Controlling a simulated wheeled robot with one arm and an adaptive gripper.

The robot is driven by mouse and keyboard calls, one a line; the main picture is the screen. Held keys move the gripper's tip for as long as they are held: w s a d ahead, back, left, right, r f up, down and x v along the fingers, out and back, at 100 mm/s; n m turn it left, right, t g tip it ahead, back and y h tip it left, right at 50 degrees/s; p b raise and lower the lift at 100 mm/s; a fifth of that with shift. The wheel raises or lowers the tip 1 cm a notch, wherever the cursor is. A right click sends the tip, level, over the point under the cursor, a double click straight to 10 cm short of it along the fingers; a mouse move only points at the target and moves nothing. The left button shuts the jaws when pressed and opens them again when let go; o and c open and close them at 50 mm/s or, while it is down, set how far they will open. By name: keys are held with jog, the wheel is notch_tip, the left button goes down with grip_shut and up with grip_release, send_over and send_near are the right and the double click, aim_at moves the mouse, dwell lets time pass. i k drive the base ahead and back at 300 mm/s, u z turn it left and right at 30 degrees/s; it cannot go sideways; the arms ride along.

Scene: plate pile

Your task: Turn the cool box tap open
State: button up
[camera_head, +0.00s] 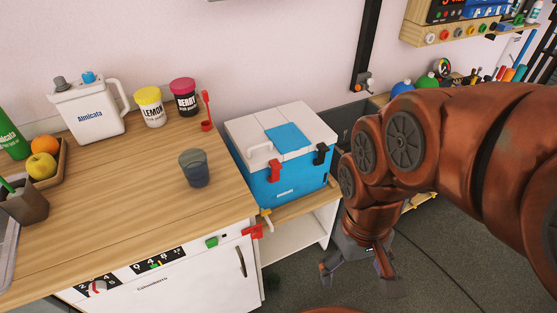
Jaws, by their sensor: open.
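The cool box (296,182) has a blue body and a white lid with a blue panel. It stands on a low wooden shelf right of the counter. A small pale yellowish piece, which looks like its tap (267,214), sticks out low at its front left corner. Whether it is turned open or shut is too small to tell. My gripper (358,281) is open and empty, pointing down over the floor, right of and nearer than the cool box. It is apart from the tap. My arm hides part of the space right of the box.
The wooden counter (110,217) carries a dark cup (195,168), two lidded tubs and a white jug (88,112). Floor in front of the shelf is mostly clear.

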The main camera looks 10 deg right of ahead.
aim_at(265, 214)
jog(key=z, duration=1.45)
jog(key=k, duration=0.65)
jog(key=u, duration=1.35)
